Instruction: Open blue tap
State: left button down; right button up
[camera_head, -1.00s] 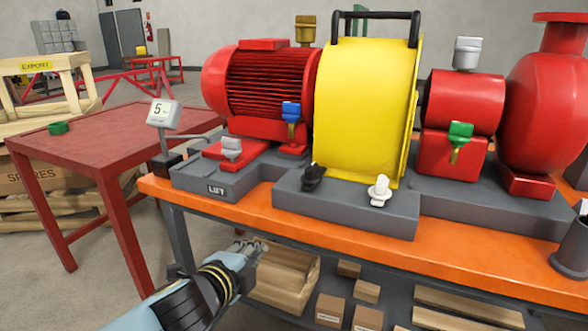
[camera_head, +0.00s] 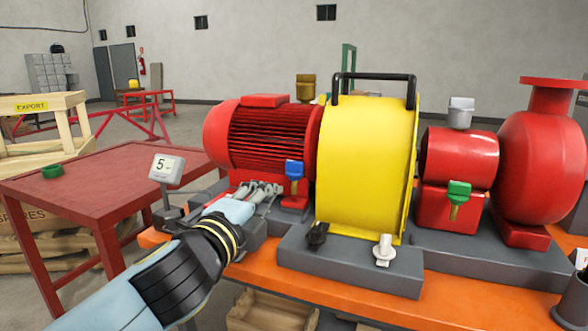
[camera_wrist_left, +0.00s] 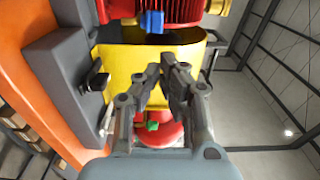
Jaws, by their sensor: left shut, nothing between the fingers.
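The blue tap (camera_head: 294,170) has a blue handle on a brass body and sits low in front of the red motor (camera_head: 275,137). In the left wrist view the blue tap (camera_wrist_left: 151,21) shows near the top edge, beyond the fingertips. My left gripper (camera_head: 266,188) is just left of the blue tap and a little lower in the head view. Its fingers are shut and empty, and they look apart from the tap. The wrist view shows the same left gripper (camera_wrist_left: 165,68) against the yellow guard. My right gripper is not in view.
A yellow guard (camera_head: 366,170) stands right of the blue tap, with a black tap (camera_head: 317,234) and a white tap (camera_head: 384,248) at its foot. A green tap (camera_head: 458,195) is farther right.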

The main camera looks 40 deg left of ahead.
aim_at(298, 166)
pick_arm(q)
jog(key=p+x, duration=0.1)
jog(key=x, duration=1.1)
jog(key=shift+w+r, duration=0.1)
jog(key=shift+w, duration=0.05)
jog(key=shift+w+a+p, duration=0.1)
jog(key=shift+w+p, duration=0.2)
jog(key=shift+w, duration=0.2)
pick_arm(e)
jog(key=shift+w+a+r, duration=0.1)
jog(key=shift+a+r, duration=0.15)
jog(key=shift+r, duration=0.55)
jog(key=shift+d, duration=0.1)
